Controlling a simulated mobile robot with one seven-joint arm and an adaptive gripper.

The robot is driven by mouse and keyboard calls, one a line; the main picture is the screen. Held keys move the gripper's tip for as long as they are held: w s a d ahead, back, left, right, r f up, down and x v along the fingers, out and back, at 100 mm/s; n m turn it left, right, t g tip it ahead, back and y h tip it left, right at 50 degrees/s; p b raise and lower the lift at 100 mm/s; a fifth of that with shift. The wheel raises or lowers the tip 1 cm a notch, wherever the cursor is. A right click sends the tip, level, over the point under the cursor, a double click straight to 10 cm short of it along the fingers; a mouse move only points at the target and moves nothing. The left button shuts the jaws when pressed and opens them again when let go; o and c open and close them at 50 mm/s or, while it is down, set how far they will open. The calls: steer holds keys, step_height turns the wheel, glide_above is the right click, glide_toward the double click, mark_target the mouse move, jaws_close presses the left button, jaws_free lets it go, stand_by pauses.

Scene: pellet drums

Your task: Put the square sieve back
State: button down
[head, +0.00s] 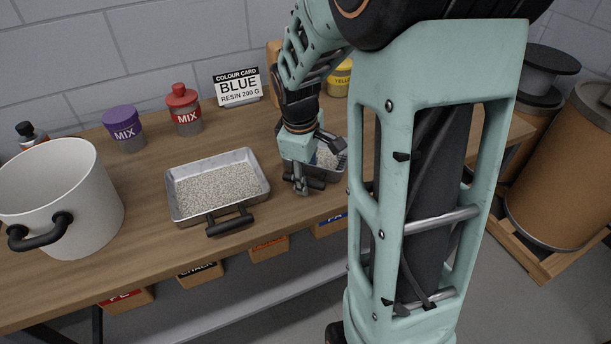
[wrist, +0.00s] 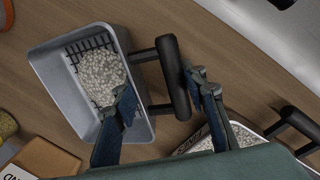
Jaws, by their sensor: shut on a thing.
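The square sieve (head: 327,171) is a grey, square-sided pan with a black bar handle, on or just above the table right of the pellet tray. In the wrist view the sieve (wrist: 52,86) shows a dark grid and a heap of pale pellets inside. My gripper (head: 302,187) is at its near left side and hides part of it. In the wrist view my gripper's fingers (wrist: 160,92) lie either side of the sieve's handle (wrist: 172,78) and are shut on it. I cannot tell whether the pan touches the table.
A metal tray (head: 179,209) of pellets stands left of my gripper. A white pot (head: 75,205) stands far left. Purple-lidded (head: 124,129) and red-lidded (head: 185,110) jars, a BLUE card (head: 238,86) and a yellow jar (head: 339,80) are behind. Labelled bins (head: 200,273) sit below the front edge.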

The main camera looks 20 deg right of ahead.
steer(key=shift+f, duration=0.2)
steer(key=c, duration=1.2)
jaws_free()
steer(key=r, duration=0.4)
steer(key=s+a+r+p, duration=0.1)
steer(key=r, duration=0.7)
steer(key=shift+s+a+r, duration=0.15)
steer(key=shift+s+a, duration=0.15)
steer(key=shift+s, duration=0.05)
